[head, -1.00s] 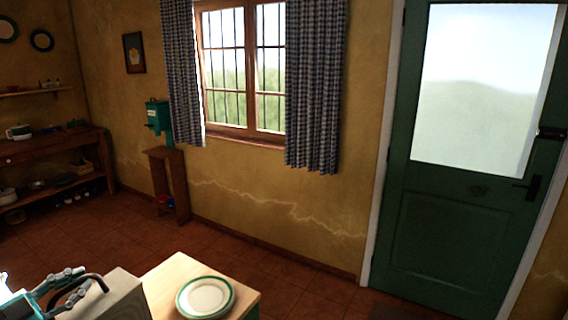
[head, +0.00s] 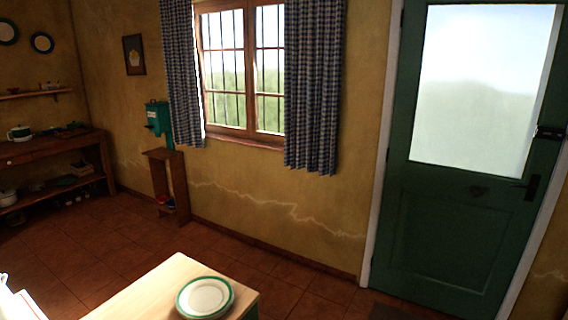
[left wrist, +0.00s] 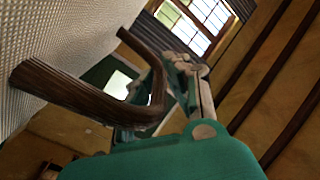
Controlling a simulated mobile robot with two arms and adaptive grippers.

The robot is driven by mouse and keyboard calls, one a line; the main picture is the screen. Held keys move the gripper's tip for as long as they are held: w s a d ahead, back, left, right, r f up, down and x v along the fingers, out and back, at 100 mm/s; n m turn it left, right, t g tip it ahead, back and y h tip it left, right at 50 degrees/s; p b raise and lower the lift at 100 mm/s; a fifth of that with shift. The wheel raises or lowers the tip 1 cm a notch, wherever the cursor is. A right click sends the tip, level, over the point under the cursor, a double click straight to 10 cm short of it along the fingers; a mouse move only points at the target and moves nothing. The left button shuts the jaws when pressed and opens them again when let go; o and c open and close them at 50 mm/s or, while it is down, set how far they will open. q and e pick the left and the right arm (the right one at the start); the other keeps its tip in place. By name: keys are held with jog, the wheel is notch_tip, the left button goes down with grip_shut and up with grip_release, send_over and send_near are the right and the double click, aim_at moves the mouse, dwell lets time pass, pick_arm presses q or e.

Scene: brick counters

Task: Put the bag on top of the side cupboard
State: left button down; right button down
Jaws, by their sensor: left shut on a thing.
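In the left wrist view the bag (left wrist: 50,50) fills the upper left, with a pale woven side and a thick brown curved handle (left wrist: 150,70). My left gripper (left wrist: 180,85) is shut on the bag at its handle; the exact contact is partly hidden. Neither bag nor left gripper can be made out clearly in the head view. A pale wood-topped unit (head: 150,290) stands at the bottom of the head view; I cannot tell whether it is the side cupboard. My right gripper is in neither current view.
A white plate with a green rim (head: 205,297) lies on the wood top. A dark wooden shelf unit (head: 60,146) with crockery stands at the far left. The tiled floor (head: 110,235) between is clear. A green door (head: 450,220) is at right.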

pick_arm(q)
jog(key=s+d+f+n+y, duration=0.1)
jog(key=s+d+f+y, duration=0.1)
jog(key=d, duration=0.5)
jog(key=s+f, duration=0.1)
jog(key=s, duration=0.1)
jog(key=shift+s+d, duration=0.25)
jog(key=shift+s, duration=0.1)
jog(key=shift+a, duration=0.1)
jog(key=shift+r, duration=0.15)
notch_tip(320, 180, down, 10)
jog(key=b, duration=1)
jog(key=shift+r+n+y, duration=0.15)
jog(key=shift+n+y, duration=0.15)
jog(key=shift+a, duration=0.2)
